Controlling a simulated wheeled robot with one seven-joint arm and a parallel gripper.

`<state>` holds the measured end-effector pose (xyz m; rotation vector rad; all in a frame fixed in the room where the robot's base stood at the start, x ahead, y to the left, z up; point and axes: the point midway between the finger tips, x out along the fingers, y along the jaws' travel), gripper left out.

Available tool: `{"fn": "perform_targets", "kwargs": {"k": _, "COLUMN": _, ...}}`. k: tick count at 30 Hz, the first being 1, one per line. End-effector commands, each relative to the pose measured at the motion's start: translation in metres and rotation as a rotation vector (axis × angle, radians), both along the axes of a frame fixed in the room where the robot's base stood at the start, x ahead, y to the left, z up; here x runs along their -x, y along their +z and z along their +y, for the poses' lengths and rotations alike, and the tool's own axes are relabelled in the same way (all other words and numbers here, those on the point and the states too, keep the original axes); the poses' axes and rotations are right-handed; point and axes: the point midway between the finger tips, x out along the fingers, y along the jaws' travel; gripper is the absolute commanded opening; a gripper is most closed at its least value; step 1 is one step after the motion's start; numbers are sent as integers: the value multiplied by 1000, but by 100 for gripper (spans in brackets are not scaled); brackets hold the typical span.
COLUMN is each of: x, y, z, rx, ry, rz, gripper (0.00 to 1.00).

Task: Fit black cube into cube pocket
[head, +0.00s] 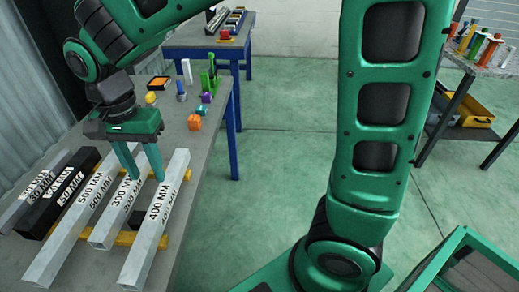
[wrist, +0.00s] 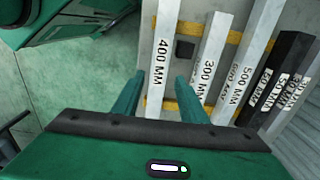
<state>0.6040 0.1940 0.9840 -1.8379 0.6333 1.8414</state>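A small black cube (wrist: 185,48) lies between the 400 MM bar (wrist: 165,40) and the 300 MM bar (wrist: 207,65) in the wrist view. In the head view the black cube (head: 151,216) shows only partly, between the same two bars. My gripper (head: 147,178) points down over the far ends of these bars, with its two green fingers apart. In the wrist view my gripper (wrist: 160,76) is open, with the 400 MM bar showing between the fingers; I cannot tell whether they touch it. I cannot make out a cube pocket in either view.
Several labelled bars, including a 500 MM bar (head: 82,206) and a black bar (head: 58,195), lie on yellow supports on the grey bench (head: 205,150). Small coloured parts, one an orange piece (head: 194,121), stand farther back. The green floor (head: 275,155) right of the bench is clear.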

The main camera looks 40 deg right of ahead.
Motion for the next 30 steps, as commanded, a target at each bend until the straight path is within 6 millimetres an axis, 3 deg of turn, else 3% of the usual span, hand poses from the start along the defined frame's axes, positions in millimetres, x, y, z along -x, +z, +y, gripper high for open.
{"fn": "perform_targets", "kwargs": {"k": 2, "x": -1, "y": 1, "z": -7, "rx": 1, "ry": -1, "rz": -2, "gripper": 39}}
{"fn": "perform_targets", "kwargs": {"k": 5, "x": -5, "y": 4, "z": -37, "rx": 7, "ry": -4, "rz": -7, "gripper": 39}}
{"fn": "perform_targets", "kwargs": {"k": 8, "x": -6, "y": 9, "z": -95, "rx": 20, "ry": -3, "rz": -12, "gripper": 39}}
{"fn": "perform_targets", "kwargs": {"k": 11, "x": 6, "y": 14, "z": -166, "rx": 31, "ry": 6, "rz": -14, "gripper": 39}}
{"fn": "perform_targets", "kwargs": {"k": 15, "x": 42, "y": 15, "z": -253, "rx": 36, "ry": 22, "rz": -9, "gripper": 39}}
{"fn": "perform_targets", "kwargs": {"k": 18, "x": 80, "y": 11, "z": -302, "rx": 30, "ry": 38, "rz": -2, "gripper": 39}}
{"fn": "perform_targets", "kwargs": {"k": 22, "x": 130, "y": 3, "z": -343, "rx": 15, "ry": 61, "rz": 4, "gripper": 39}}
{"fn": "perform_targets", "kwargs": {"k": 28, "x": 177, "y": -7, "z": -367, "rx": -6, "ry": 92, "rz": 2, "gripper": 39}}
{"fn": "perform_targets", "kwargs": {"k": 30, "x": 184, "y": -9, "z": -366, "rx": -10, "ry": 100, "rz": 4, "gripper": 53}}
